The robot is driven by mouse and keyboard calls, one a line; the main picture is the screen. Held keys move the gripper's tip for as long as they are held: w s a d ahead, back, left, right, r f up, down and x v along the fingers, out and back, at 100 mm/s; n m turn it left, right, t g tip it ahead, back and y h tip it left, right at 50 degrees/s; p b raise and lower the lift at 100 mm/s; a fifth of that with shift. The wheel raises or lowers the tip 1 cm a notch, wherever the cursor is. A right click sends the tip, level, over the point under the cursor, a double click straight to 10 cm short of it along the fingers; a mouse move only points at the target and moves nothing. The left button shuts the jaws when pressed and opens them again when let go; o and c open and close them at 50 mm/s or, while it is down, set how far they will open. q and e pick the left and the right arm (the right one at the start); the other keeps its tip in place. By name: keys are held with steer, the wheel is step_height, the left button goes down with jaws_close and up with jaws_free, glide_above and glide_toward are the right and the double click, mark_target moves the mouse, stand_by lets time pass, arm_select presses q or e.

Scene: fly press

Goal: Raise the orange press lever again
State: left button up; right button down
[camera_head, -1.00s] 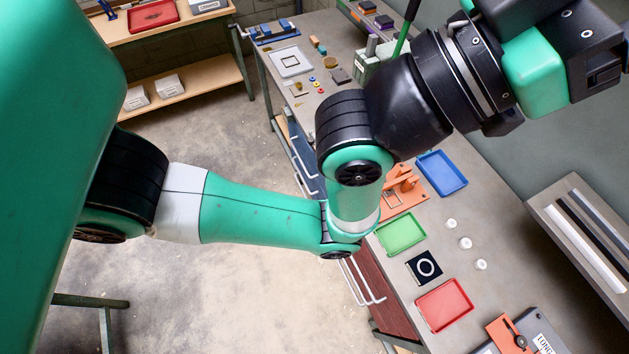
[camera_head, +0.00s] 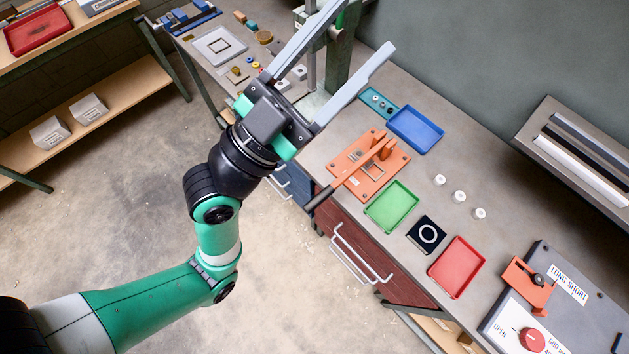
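The orange press (camera_head: 345,185) stands on the workbench, right of the middle of the head view. Its orange lever (camera_head: 352,174) slants down toward the front of the bench, and its dark handle (camera_head: 319,197) reaches over the front edge. The lever looks low, near the base plate. My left gripper (camera_head: 366,27) is open, with two long grey fingers spread wide and nothing between them. It is behind and above the press in the picture, apart from the lever. My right gripper is not in view.
A green machine (camera_head: 343,55) stands behind my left gripper's fingers. Right of the press lie a blue tray (camera_head: 416,130), a green tray (camera_head: 391,206), a dark ring tile (camera_head: 427,235) and a red tray (camera_head: 457,267). A control box (camera_head: 585,310) is at the lower right.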

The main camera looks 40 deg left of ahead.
arm_select(q)
step_height(320, 180, down, 25)
steer(key=s+a+n+g+y+b, duration=0.2)
steer(key=b, duration=0.7)
steer(key=n+g+y+b, duration=0.3)
steer(key=g+b, duration=0.1)
steer(key=b, duration=0.4)
glide_toward(321, 198)
steer(key=w+p, duration=0.2)
steer(key=w, duration=0.3)
steer(key=shift+w+f+p, duration=0.15)
steer(key=shift+f+p, duration=0.15)
steer(key=shift+p, duration=0.1)
steer(key=w, duration=0.4)
steer(key=shift+w+d+f, duration=0.15)
steer(key=shift+d+f, duration=0.1)
steer(key=shift+w+p, duration=0.3)
steer(key=shift+w, duration=0.15)
steer(key=shift+f, duration=0.1)
jaws_close()
